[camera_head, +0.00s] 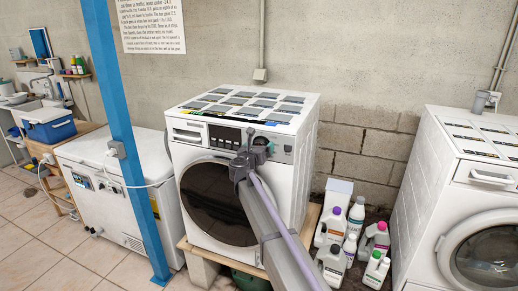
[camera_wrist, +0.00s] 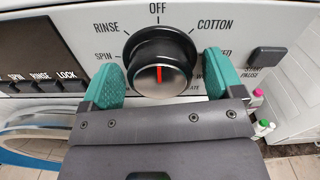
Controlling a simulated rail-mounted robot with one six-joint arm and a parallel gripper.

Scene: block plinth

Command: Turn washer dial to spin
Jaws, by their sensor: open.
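The washer (camera_head: 298,150) stands in the middle of the head view, with its control panel at the top front. In the wrist view its black and silver dial (camera_wrist: 157,52) has a red mark upright, in line with OFF. The SPIN label (camera_wrist: 103,56) is left of the dial, below RINSE; COTTON is at upper right. My gripper (camera_wrist: 164,78) is open, with one green finger on each side of the dial. A gap seems to show on both sides; I cannot tell whether either finger touches.
Buttons (camera_wrist: 42,85) and a dark display lie left of the dial, and a START/PAUSE button (camera_wrist: 267,57) lies right. A blue post (camera_head: 125,130) stands left of the washer. Bottles (camera_head: 334,262) and a second washer (camera_head: 430,180) stand to the right.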

